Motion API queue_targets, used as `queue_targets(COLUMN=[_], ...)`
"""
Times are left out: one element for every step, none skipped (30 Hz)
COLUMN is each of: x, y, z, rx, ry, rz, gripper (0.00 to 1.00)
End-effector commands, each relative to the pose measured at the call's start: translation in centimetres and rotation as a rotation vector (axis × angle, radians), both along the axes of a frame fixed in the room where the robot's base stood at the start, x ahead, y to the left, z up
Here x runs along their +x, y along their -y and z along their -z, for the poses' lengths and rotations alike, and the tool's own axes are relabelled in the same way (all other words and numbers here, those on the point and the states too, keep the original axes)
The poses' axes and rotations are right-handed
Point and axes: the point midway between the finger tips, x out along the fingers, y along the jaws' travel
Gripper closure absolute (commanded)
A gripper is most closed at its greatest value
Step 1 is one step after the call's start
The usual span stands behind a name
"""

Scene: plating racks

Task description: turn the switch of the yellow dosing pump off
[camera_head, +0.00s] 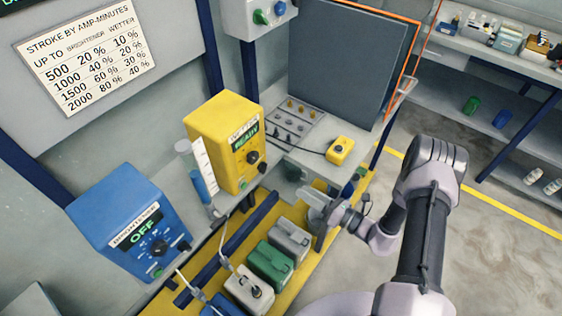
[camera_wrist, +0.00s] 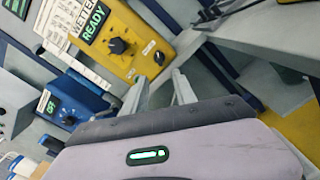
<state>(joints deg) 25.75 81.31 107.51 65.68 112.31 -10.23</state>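The yellow dosing pump (camera_head: 212,138) stands on the shelf left of centre, its green display (camera_head: 246,138) reading READY. A black dial (camera_head: 253,157) sits on its front, with a smaller dark knob (camera_head: 263,168) at the lower right edge. In the wrist view the pump's yellow front (camera_wrist: 147,28) is at the upper middle, with the dial (camera_wrist: 118,46) and a small knob (camera_wrist: 159,58). Which way the switch points is too small to tell. My gripper (camera_head: 307,196) is below and right of the pump. Its two fingers (camera_wrist: 160,78) are apart and empty, not visibly touching the pump.
A blue pump (camera_head: 122,220) reading OFF stands to the left. A clear cylinder (camera_head: 196,172) with blue liquid is beside the yellow pump. A yellow pendant box (camera_head: 340,150) lies on the grey shelf to the right. Grey and green canisters (camera_head: 270,262) stand below on a yellow platform.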

Motion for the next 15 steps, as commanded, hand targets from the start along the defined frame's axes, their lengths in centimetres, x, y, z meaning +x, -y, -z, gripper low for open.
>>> queue_targets(x=[0.8, 1.3, 2.1, 2.7, 3.3, 4.0, 4.6, 5.1, 5.8, 6.3, 6.7, 7.2, 7.6, 7.8, 8.2], y=[-1.3, -2.1, -3.1, -3.8, -4.6, -5.6, -6.3, -7.0, -7.8, -8.4, -8.9, -9.6, -10.0, -10.4, -10.8], z=[0.3, 0.3, 0.3, 0.3, 0.3, 0.3, 0.3, 0.3, 0.2, 0.3, 0.2, 0.2, 0.2, 0.2, 0.2], rx=[-0.002, -0.002, -0.002, -0.003, -0.003, -0.002, -0.003, -0.002, -0.003, -0.003, -0.003, -0.001, -0.002, -0.003, -0.002], ry=[0.002, 0.002, 0.003, 0.004, 0.004, 0.003, 0.004, 0.003, 0.005, 0.004, 0.004, 0.003, 0.004, 0.003, 0.002], rz=[-0.009, -0.01, -0.011, -0.011, -0.011, -0.011, -0.009, -0.009, -0.009, -0.01, -0.009, -0.009, -0.008, -0.009, -0.007], gripper=[0.67, 0.67, 0.67, 0.67, 0.67, 0.67, 0.67, 0.67, 0.67, 0.67, 0.67, 0.67, 0.67, 0.67, 0.67])
